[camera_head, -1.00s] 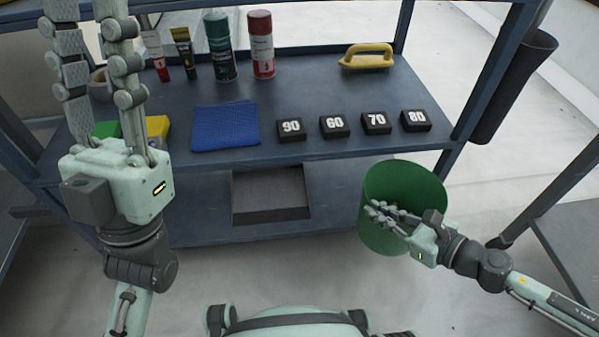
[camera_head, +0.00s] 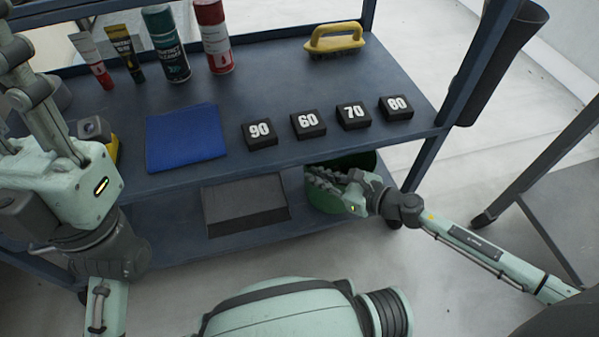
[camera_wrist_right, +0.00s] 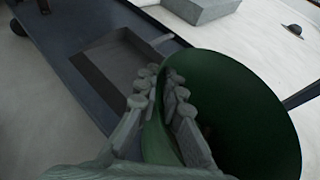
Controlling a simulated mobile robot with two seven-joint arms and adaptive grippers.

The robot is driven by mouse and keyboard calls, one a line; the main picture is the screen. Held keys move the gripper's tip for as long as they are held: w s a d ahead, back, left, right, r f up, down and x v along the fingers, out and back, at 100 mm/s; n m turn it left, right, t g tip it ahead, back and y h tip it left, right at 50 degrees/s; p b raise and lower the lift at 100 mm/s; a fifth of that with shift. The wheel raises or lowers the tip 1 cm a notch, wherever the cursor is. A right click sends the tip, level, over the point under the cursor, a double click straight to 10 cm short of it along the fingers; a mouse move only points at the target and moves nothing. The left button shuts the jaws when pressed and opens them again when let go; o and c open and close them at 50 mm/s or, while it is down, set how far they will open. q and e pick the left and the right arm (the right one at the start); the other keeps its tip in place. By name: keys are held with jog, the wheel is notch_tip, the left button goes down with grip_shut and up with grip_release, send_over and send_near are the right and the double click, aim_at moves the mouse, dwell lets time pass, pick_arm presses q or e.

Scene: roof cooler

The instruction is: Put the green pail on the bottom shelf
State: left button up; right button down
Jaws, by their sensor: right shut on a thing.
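The green pail (camera_head: 325,199) is at the right end of the cart, partly under the top shelf, with its mouth tilted. It also shows in the right wrist view (camera_wrist_right: 255,110). My right gripper (camera_head: 328,178) is shut on the pail's rim; in the right wrist view its fingers (camera_wrist_right: 160,95) lie on both sides of the wall. The bottom shelf (camera_head: 175,228) is below the top shelf. I cannot tell whether the pail's base touches it. My left gripper (camera_head: 22,75) is over the cart's left side, its fingers apart and empty, tips cut off.
A grey tray (camera_head: 245,210) lies on the bottom shelf, left of the pail. The top shelf (camera_head: 270,85) holds number blocks, a blue cloth (camera_head: 186,137), a yellow-handled tool (camera_head: 336,40), cans and tubes. A cart post (camera_head: 465,75) stands right of the pail.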

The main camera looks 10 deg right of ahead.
jog(key=x, duration=0.3)
jog(key=f+b+x, duration=0.1)
jog(key=x, duration=0.2)
jog(key=shift+s+d, duration=0.2)
jog(key=c, duration=1.7)
grip_release()
jog(key=shift+f, duration=0.1)
jog(key=shift+s, duration=0.1)
jog(key=shift+v, duration=6)
